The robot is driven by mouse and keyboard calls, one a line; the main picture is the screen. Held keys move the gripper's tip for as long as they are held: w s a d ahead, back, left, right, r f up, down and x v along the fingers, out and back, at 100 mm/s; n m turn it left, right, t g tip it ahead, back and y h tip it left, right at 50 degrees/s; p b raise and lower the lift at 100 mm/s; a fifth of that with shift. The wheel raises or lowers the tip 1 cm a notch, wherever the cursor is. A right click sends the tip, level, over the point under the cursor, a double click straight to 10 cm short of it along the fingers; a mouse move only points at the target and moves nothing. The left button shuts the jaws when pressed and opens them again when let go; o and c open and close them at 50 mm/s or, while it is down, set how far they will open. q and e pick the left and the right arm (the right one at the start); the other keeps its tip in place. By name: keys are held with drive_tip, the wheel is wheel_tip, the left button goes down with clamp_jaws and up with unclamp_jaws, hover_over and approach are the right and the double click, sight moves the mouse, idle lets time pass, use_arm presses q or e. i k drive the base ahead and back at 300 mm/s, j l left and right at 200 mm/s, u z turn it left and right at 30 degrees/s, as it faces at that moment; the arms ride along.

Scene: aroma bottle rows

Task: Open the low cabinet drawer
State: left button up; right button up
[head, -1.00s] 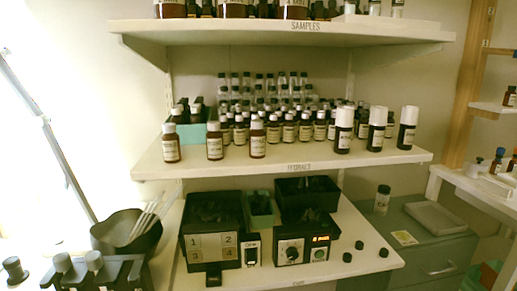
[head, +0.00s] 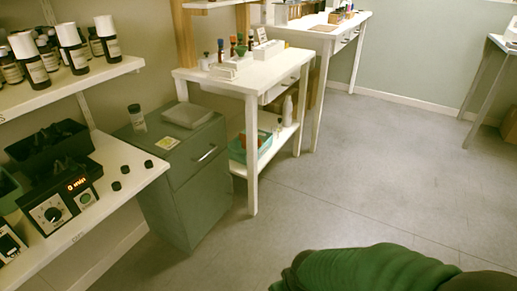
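The low grey-green cabinet (head: 168,212) stands on the floor left of centre in the head view, between the shelf unit and a white table. Its upper drawer front (head: 191,163) faces right and looks shut, flush with the body. A light bar handle (head: 207,153) runs across that front. A lower front panel shows below it. On the cabinet top are a pale tray (head: 188,114), a small dark-capped jar (head: 136,117) and a yellowish card (head: 168,142). Neither of my grippers is in view.
The white shelf unit (head: 137,187) with bottles and a black timer device (head: 66,200) is on the left. A white table (head: 262,80) stands close beside the cabinet, with a teal crate (head: 262,146) on its lower shelf. Grey floor (head: 330,170) is open to the right.

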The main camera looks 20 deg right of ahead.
sight(185, 160)
drive_tip(key=z, duration=0.15)
drive_tip(key=i+l+u, duration=0.2)
drive_tip(key=u, duration=0.25)
drive_tip(key=i+l+u, duration=0.15)
drive_tip(key=l+u, duration=0.75)
drive_tip(key=i, duration=0.05)
